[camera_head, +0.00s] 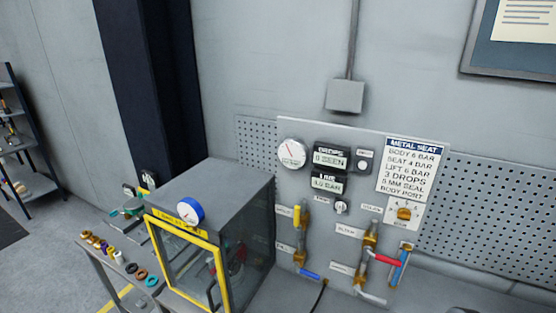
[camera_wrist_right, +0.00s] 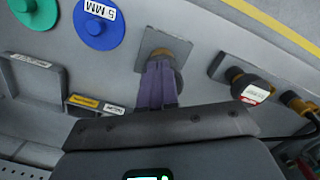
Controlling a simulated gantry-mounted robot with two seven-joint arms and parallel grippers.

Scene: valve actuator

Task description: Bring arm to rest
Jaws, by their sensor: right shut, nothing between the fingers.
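My right gripper (camera_wrist_right: 160,78) shows in the right wrist view, its purple fingers together and empty. The fingertips overlap a brass fitting (camera_wrist_right: 178,52) on a square grey plate (camera_wrist_right: 150,40); I cannot tell whether they touch it. Neither gripper shows in the head view. There, a grey panel (camera_head: 325,223) carries a dial gauge (camera_head: 292,153), two displays, a brass selector knob (camera_head: 404,213), a yellow-handled valve (camera_head: 297,215), a red-handled valve (camera_head: 387,260) and a blue handle (camera_head: 309,274). A yellow-framed test cabinet (camera_head: 222,172) stands left of the panel.
A blue disc (camera_wrist_right: 98,22) and green disc (camera_wrist_right: 35,12) sit near the right gripper, with a dark knob (camera_wrist_right: 252,90) to its right. A bench with several coloured rings (camera_head: 130,268) is left of the cabinet. Perforated board (camera_head: 490,215) flanks the panel.

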